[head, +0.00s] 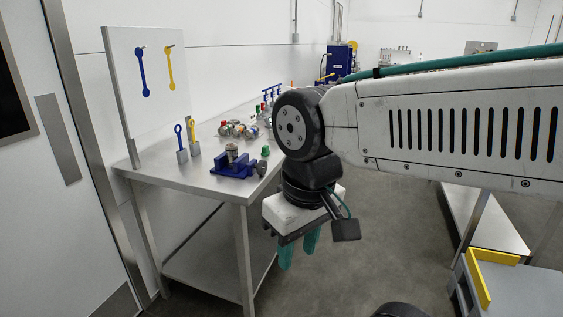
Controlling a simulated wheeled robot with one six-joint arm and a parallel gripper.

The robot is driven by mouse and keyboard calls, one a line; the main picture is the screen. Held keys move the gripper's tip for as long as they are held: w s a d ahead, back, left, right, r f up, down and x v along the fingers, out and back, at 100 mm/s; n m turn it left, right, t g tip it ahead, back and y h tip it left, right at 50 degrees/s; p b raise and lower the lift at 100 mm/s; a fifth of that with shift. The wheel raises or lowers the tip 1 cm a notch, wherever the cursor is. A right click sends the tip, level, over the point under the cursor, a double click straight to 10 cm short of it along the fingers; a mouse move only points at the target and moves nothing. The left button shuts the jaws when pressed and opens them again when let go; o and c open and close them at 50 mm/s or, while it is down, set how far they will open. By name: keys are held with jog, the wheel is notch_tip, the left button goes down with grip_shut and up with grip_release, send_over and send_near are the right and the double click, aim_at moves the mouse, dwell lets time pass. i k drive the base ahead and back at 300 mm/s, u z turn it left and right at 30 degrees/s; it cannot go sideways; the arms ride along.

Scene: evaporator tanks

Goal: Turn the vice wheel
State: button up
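A blue vice (231,170) sits on the near end of the steel bench, with a metal cylindrical part (231,152) standing upright at its jaws. A small dark grey round piece at its right end looks like the vice wheel (262,168); its details are too small to tell. My gripper (297,259) hangs pointing down in front of the bench's right edge, to the right of the vice and lower in the picture. Its two teal fingers are apart with nothing seen between them. It touches neither vice nor wheel.
A white board (155,85) holds blue and yellow tools.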

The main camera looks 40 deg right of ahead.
aim_at(262, 167)
jog(key=z, duration=0.3)
jog(key=i, duration=1)
jog(key=u, duration=0.05)
